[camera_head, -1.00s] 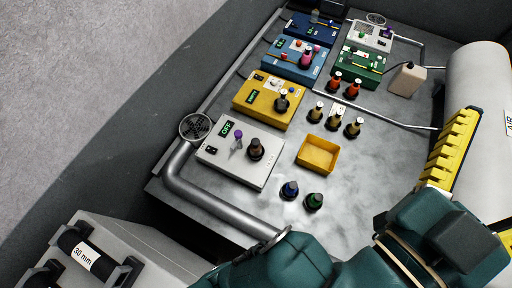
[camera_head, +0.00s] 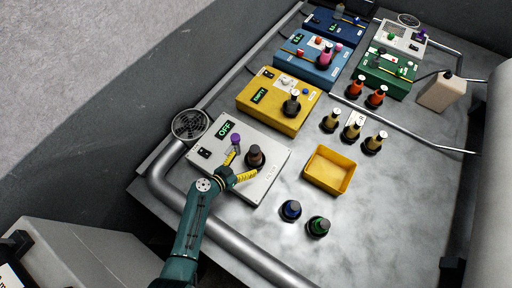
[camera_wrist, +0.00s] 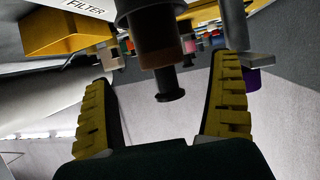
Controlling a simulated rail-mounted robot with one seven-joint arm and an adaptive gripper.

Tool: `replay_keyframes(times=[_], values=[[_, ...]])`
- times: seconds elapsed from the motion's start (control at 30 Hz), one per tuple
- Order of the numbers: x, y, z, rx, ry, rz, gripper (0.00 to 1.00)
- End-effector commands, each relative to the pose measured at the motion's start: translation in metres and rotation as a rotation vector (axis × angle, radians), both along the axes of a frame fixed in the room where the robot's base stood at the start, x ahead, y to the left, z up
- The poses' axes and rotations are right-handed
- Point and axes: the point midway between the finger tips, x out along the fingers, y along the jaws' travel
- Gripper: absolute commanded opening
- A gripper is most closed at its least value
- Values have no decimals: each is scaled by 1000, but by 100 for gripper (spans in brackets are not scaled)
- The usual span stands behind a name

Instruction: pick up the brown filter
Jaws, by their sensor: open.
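The brown filter (camera_head: 255,154) stands upright on the white box (camera_head: 267,180) with the green "OFF" display. My gripper (camera_head: 243,165) is at this box, its yellow-padded fingers spread and pointing at the filter from the front left. In the wrist view the brown filter (camera_wrist: 160,48) shows between the two open fingers, with gaps on both sides. No finger visibly touches it. A purple-topped piece (camera_head: 235,140) stands just behind one finger on the same box.
A yellow tray (camera_head: 329,170) lies right of the white box. Blue (camera_head: 291,210) and green (camera_head: 318,227) filters stand in front of it. A yellow box (camera_head: 278,100) stands behind. A grey pipe (camera_head: 235,250) runs along the table's near edge.

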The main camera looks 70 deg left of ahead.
Motion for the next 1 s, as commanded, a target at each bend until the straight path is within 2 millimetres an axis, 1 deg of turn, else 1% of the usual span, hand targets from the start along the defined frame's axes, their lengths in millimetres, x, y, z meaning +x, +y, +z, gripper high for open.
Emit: replay_keyframes(times=[0.03, 0.17, 0.3, 0.43, 0.53, 0.73, 0.87, 0.9, 0.97, 1.0], values=[[6, 3, -5, 4, -1, -3, 93], [17, 8, -12, 5, -3, -5, 93], [40, 19, -25, 9, -3, -5, 93], [54, 28, -28, 7, -3, -3, 93], [58, 30, -27, 6, -3, -1, 93], [58, 30, -24, 5, -3, 1, 91], [58, 30, -24, 7, -3, 0, 67], [58, 30, -24, 7, -3, 0, 59], [58, 30, -24, 7, -3, 0, 47], [58, 30, -24, 7, -3, 0, 40]])
